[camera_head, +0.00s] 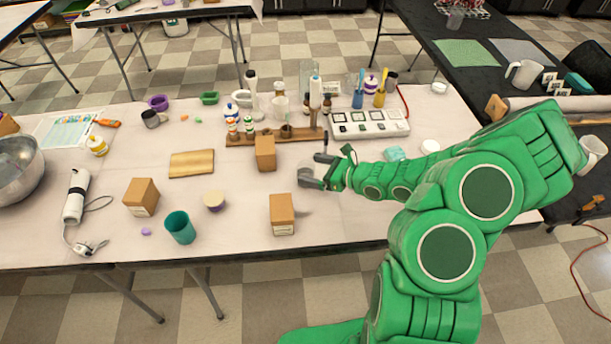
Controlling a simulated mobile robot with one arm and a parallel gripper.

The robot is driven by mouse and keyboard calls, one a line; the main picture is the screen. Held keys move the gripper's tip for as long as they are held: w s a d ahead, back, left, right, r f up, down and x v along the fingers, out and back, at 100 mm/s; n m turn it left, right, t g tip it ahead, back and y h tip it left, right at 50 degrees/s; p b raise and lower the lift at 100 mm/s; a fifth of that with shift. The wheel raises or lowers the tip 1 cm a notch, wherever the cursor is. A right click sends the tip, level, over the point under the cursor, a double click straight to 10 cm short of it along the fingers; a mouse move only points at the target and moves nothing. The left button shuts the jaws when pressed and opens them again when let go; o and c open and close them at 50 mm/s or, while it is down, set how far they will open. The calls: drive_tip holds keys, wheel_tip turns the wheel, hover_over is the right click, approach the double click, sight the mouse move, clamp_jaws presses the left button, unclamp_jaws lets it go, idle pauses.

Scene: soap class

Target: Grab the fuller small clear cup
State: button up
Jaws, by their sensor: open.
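My gripper (314,169) is open and empty over the middle of the white-topped table (345,225), to the right of a brown box (265,153). A small clear or greyish cup (455,19) stands on the dark table at the upper right, far from my gripper. Its fill level is too small to tell. A pale cup (280,107) stands behind the wooden rack on the white table; I cannot tell whether it is clear. No pair of small clear cups can be made out for comparing their contents.
Brown boxes (282,214) and (141,197) and a teal cup (180,227) stand at the front. A wooden rack (245,137) with bottles and a white panel (367,123) lie behind my gripper. Bare tabletop lies front right.

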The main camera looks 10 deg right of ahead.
sight(298, 165)
drive_tip(key=shift+x, duration=1.65)
drive_tip(key=shift+c, duration=0.4)
drive_tip(key=c, duration=1.1)
drive_tip(key=shift+o, duration=0.2)
drive_tip(key=shift+w+r, duration=0.1)
drive_tip(key=shift+r, duration=0.2)
wheel_tip(298, 165, up, 9)
